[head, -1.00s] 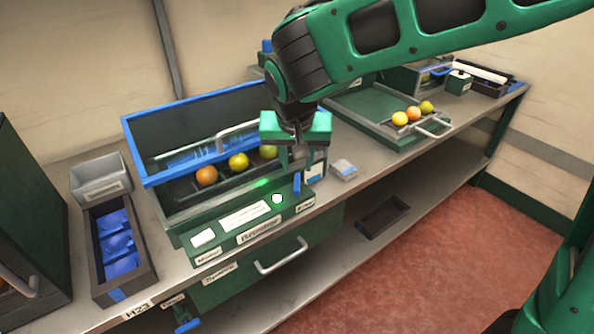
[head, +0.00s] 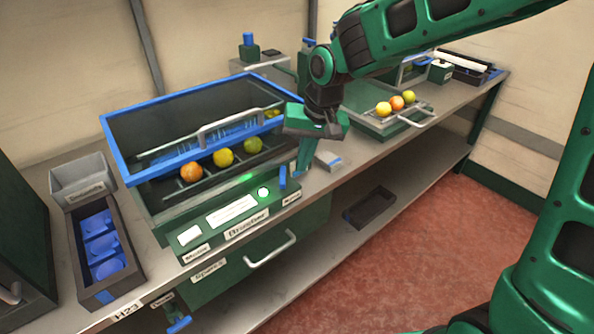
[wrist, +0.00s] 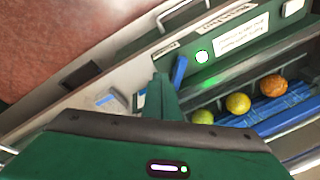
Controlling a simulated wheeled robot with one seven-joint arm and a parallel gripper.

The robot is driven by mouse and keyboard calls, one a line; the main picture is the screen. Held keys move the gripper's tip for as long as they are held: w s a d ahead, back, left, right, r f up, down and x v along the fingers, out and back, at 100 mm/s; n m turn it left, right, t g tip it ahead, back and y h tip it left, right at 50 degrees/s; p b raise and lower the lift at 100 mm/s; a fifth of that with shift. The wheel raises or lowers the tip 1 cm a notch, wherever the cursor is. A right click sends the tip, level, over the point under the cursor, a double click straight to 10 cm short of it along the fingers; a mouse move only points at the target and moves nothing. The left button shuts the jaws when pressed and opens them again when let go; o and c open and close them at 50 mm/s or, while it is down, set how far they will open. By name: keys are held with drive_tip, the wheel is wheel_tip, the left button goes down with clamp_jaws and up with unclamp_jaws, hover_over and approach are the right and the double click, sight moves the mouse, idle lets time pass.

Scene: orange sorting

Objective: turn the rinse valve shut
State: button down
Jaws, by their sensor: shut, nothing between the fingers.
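The rinse valve shows as a small blue lever (head: 282,177) at the right end of the green brusher's front panel (head: 235,222). It stands upright above a small label that is too blurred to read surely. In the wrist view the blue lever (wrist: 179,72) lies close beside my fingers. My gripper (head: 304,164) is shut and empty, pointing down just right of the lever. In the wrist view my shut fingers (wrist: 161,92) are very near the lever; I cannot tell whether they touch it.
The brusher's blue-framed lid (head: 115,150) stands above several fruits. A lit round button (head: 264,192) is left of the lever. A grey pack (head: 328,161) lies on the bench right of my gripper. Another blue handle (head: 179,324) sits low at the bench front.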

drive_tip(key=s+d+r+g+y, duration=0.1)
drive_tip(key=d+r+y, duration=0.2)
drive_tip(key=d+y, duration=0.55)
drive_tip(key=h, duration=0.1)
approach(283, 180)
wheel_tip(283, 180, down, 5)
drive_tip(key=a, duration=0.2)
drive_tip(key=shift+w+a, duration=0.25)
drive_tip(key=shift+a, duration=0.45)
drive_tip(key=shift+d+m, duration=0.2)
drive_tip(key=shift+m, duration=0.1)
